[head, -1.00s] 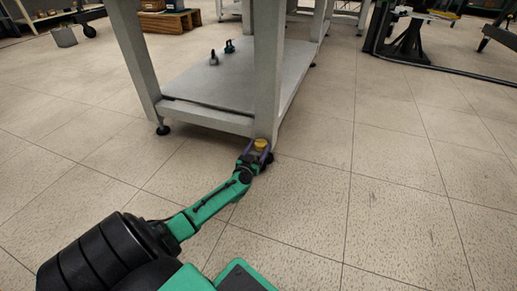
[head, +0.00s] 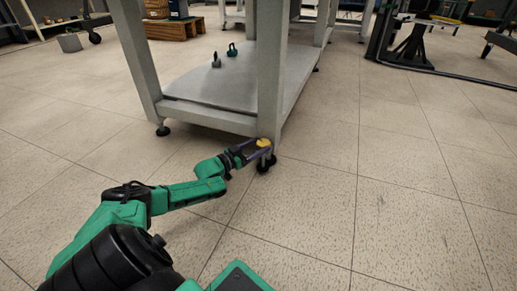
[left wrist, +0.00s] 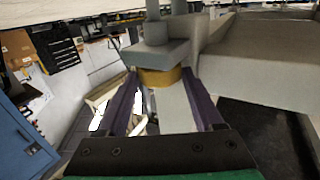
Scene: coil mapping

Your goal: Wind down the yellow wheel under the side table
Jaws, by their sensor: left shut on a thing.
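The grey side table (head: 205,121) stands ahead, with a low shelf and black feet. The yellow wheel (head: 263,143) sits at the bottom of its near right leg, just above the black foot (head: 266,165). My left gripper (head: 262,148) reaches in from the left at floor level, with its purple fingers on either side of the wheel. In the left wrist view the yellow wheel (left wrist: 160,77) lies between the tips of the two purple fingers, under a grey block of the leg. The fingers are shut on it. My right gripper is not in view.
Two small clamp-like items, one dark (head: 216,60) and one green (head: 232,50), stand on the table's shelf. A wooden pallet (head: 175,27) lies at the back. A black stand (head: 412,45) is at the upper right. The tiled floor in front is clear.

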